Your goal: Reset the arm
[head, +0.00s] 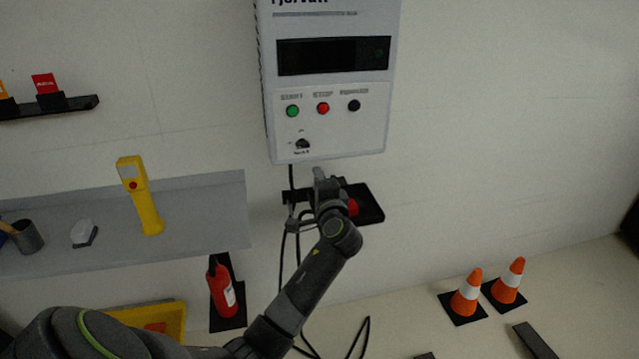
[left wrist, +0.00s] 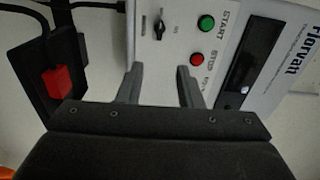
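My left arm reaches up from the bottom of the head view, and its gripper (head: 319,178) is just below a white wall control box (head: 330,90). In the left wrist view the two fingers of this gripper (left wrist: 160,72) stand apart with nothing between them. They point at the box's front, near the green START button (left wrist: 206,23), the red STOP button (left wrist: 197,59) and a small black knob (left wrist: 158,30). I cannot tell whether they touch the box. My right gripper is not in view.
A black wall mount with a red block (left wrist: 57,80) is beside the gripper, with cables hanging. A grey shelf (head: 205,205) holds a yellow handheld device (head: 147,205). A red extinguisher (head: 221,288) is below it. Two orange cones (head: 467,294) stand at right.

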